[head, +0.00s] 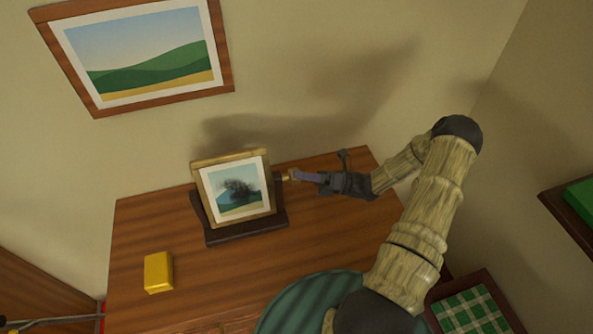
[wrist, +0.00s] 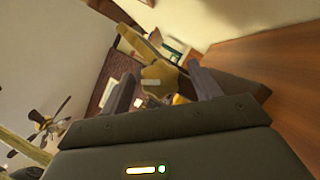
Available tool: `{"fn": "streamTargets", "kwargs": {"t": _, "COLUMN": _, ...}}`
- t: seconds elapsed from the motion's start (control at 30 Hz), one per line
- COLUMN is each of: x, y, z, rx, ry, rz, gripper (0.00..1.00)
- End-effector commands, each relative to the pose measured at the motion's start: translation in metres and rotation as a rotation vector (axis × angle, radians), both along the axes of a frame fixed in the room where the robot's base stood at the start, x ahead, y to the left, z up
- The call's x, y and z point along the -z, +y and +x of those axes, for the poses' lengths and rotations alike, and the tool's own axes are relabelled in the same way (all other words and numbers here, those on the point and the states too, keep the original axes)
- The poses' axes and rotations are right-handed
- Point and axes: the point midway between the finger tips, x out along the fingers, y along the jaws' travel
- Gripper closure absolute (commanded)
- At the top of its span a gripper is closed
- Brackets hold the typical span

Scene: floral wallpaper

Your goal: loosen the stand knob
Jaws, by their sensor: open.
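A small picture frame (head: 207,184) with a tree picture stands upright in a dark wooden stand (head: 225,237) on the table. The brass stand knob (head: 286,176) sticks out from the frame's right side. In the wrist view the knob (wrist: 160,76) is a lobed, star-like yellow shape with a pale bar across it. My gripper (head: 301,176) comes in from the right at knob height. Its jaws are open, one finger on each side of the knob in the wrist view. Whether either finger touches the knob cannot be told.
The wooden table (head: 180,275) is mostly clear. A yellow block (head: 158,272) lies at the front left. A large landscape picture (head: 140,55) hangs on the wall behind. A green round-backed piece (head: 300,300) is at the table's front, and a green checked item (head: 468,312) at lower right.

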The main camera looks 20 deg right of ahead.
Motion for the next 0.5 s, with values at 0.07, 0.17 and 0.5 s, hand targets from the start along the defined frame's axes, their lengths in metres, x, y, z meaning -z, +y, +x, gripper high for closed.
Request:
{"fn": "streamTargets", "kwargs": {"t": 0.07, "x": -0.0031, "y": 0.0077, "z": 0.0017, "rx": -0.002, "ry": 0.001, "rz": 0.001, "gripper": 0.37}}
{"fn": "streamTargets", "kwargs": {"t": 0.17, "x": -0.0034, "y": 0.012, "z": 0.0034, "rx": 0.0, "ry": 0.001, "rz": 0.0, "gripper": 0.37}}
{"fn": "streamTargets", "kwargs": {"t": 0.5, "x": -0.0031, "y": 0.0125, "z": 0.0037, "rx": 0.001, "ry": 0.0, "rz": -0.001, "gripper": 0.53}}
